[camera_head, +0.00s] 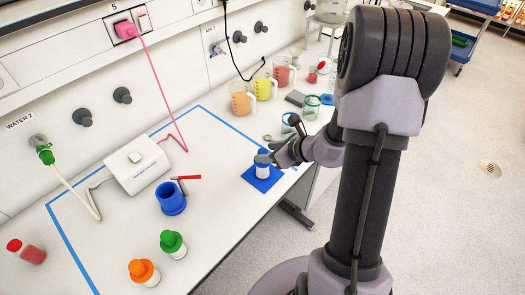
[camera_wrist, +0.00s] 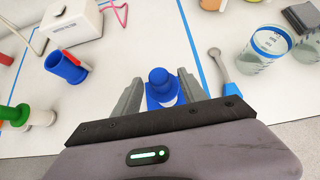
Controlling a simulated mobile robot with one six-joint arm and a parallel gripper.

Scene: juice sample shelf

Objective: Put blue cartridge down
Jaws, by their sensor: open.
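The blue cartridge (camera_head: 263,168) has a white body and a blue top. It stands upright on a blue square mat (camera_head: 256,180) near the table's front edge. In the wrist view the blue cartridge (camera_wrist: 162,87) is between the two fingers, with visible gaps on both sides. The mat (camera_wrist: 183,88) shows partly behind it. My gripper (camera_head: 268,157) is open around the cartridge, and it fills the lower part of the wrist view (camera_wrist: 162,100).
A blue holder (camera_head: 171,199) stands by a white device (camera_head: 136,164). Beakers with coloured juice (camera_head: 242,98) are at the back right.

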